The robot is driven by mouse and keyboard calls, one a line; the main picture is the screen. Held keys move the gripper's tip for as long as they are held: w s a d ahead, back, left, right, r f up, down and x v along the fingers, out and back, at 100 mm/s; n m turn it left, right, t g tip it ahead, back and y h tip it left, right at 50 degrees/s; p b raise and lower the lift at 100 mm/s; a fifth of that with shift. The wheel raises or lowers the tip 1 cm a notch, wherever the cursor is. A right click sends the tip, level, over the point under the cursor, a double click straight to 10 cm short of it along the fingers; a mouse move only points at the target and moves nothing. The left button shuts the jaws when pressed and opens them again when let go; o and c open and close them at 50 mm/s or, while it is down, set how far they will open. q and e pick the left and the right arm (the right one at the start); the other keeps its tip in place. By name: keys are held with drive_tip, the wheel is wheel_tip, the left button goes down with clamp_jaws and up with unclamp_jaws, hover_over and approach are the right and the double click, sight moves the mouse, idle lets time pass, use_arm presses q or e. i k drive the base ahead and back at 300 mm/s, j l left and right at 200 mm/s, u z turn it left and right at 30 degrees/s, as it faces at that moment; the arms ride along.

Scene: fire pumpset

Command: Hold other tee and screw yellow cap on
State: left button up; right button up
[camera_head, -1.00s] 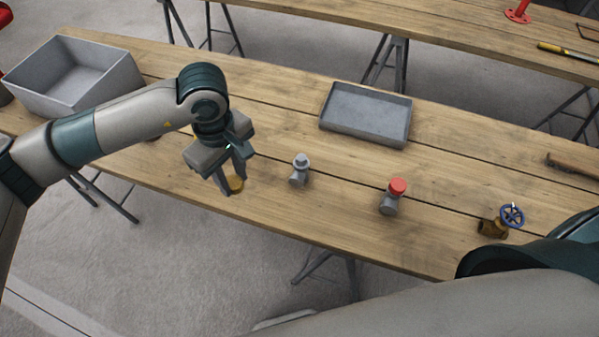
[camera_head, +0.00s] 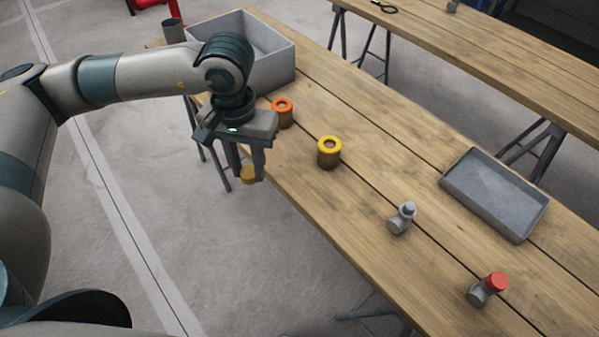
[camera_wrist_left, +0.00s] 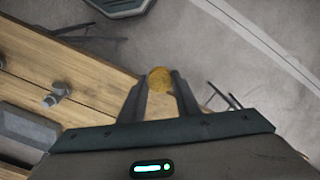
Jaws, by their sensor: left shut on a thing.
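My left gripper (camera_head: 249,176) is shut on the yellow cap (camera_head: 250,175), which hangs low between the fingertips, beyond the near table edge in the head view. The left wrist view also shows the yellow cap (camera_wrist_left: 160,79) between the two fingers. A plain grey tee (camera_head: 402,218) with no coloured cap stands on the table, well to the right of the gripper; it also shows in the wrist view (camera_wrist_left: 58,94). Another grey tee (camera_head: 479,294) carries a red cap (camera_head: 497,282). My right gripper is out of view.
A yellow-topped brown cylinder (camera_head: 329,160) and an orange-topped one (camera_head: 282,115) stand on the wooden table (camera_head: 360,200). A deep grey bin (camera_head: 272,72) is at the table's far left end. A shallow grey tray (camera_head: 495,195) lies behind the tees.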

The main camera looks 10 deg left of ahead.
sight(399, 223)
drive_tip(key=z, duration=0.65)
drive_tip(key=j+z, duration=0.7)
drive_tip(key=z, duration=0.2)
drive_tip(key=k+j+z, duration=0.1)
drive_tip(key=j+z, duration=0.2)
drive_tip(key=z, duration=0.2)
drive_tip(key=k+j+z, duration=0.1)
drive_tip(key=j, duration=0.35)
drive_tip(key=k+j, duration=0.35)
drive_tip(key=k+j+z, duration=0.15)
drive_tip(key=j, duration=0.3)
drive_tip(key=k+j+z, duration=0.1)
drive_tip(key=k+j, duration=0.2)
drive_tip(key=j, duration=0.1)
